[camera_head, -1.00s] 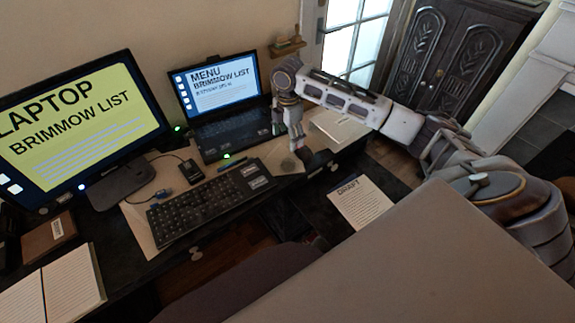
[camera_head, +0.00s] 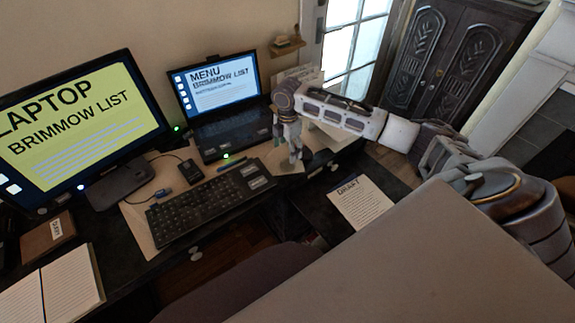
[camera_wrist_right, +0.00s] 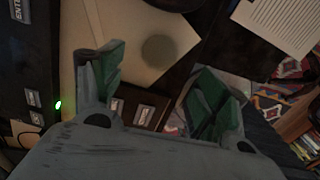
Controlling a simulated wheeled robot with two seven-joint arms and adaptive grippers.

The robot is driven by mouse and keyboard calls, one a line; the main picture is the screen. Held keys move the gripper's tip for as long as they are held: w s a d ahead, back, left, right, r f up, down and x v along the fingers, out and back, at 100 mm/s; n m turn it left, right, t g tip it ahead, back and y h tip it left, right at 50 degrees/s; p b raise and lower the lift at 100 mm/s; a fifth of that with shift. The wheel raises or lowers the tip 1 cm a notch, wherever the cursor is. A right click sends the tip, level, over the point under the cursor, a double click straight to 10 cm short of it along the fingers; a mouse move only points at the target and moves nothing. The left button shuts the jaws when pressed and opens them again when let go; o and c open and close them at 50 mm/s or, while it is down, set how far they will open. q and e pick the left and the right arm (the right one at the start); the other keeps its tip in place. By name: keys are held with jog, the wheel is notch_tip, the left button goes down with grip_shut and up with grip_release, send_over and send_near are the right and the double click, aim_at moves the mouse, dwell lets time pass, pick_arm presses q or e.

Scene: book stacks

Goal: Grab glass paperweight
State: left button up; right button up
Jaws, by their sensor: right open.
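The glass paperweight (camera_wrist_right: 158,48) looks like a dim, see-through grey disc on the tan sheet in the right wrist view. It lies ahead of the gap between my right fingers, apart from them. My right gripper (camera_wrist_right: 160,85) is open and empty, with green finger pads on either side. In the head view my right gripper (camera_head: 288,148) points down over the right end of the desk, beside the laptop. It hides most of the paperweight's spot there. My left gripper is in neither current view.
A laptop (camera_head: 222,132), a keyboard (camera_head: 208,205) and a large monitor (camera_head: 75,125) stand left of my right gripper. A dark round object (camera_wrist_right: 175,3) sits close beyond the paperweight. A draft sheet (camera_head: 361,202) lies lower right.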

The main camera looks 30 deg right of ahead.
aim_at(288, 160)
jog(key=shift+f, duration=1.2)
jog(key=shift+f, duration=0.1)
jog(key=shift+f, duration=2.5)
jog(key=c, duration=1.2)
jog(key=shift+c, duration=0.3)
jog(key=shift+d+r, duration=0.1)
jog(key=shift+r, duration=0.05)
